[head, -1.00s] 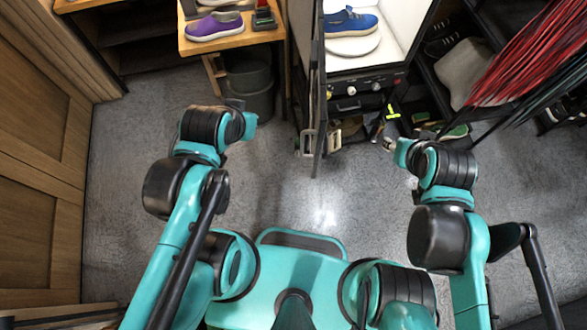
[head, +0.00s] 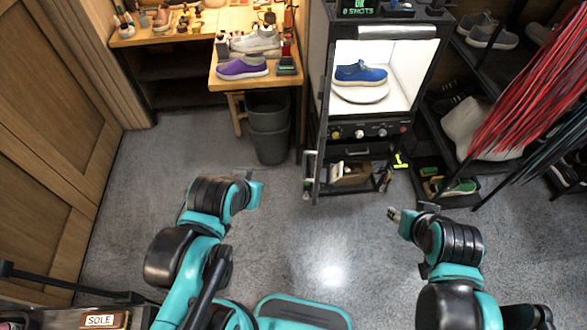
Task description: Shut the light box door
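The light box (head: 341,122) stands at the upper middle right of the head view, its white lit inside open to me. A blue sneaker (head: 360,73) rests on a round white turntable (head: 361,94) inside it. The door (head: 321,140) is a dark panel seen nearly edge-on, swung out toward me along the box's left side. My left gripper (head: 253,191) is left of and below the door, apart from it; its fingers are too small to read. My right gripper (head: 396,214) is right of and below the box, touching nothing; its finger opening is unclear.
A wooden bench (head: 225,84) with a purple shoe (head: 242,67) stands left of the box, above a grey bin (head: 268,140). A dark shoe rack (head: 470,70) and red laces (head: 535,85) are on the right. The floor (head: 300,240) before the box is clear.

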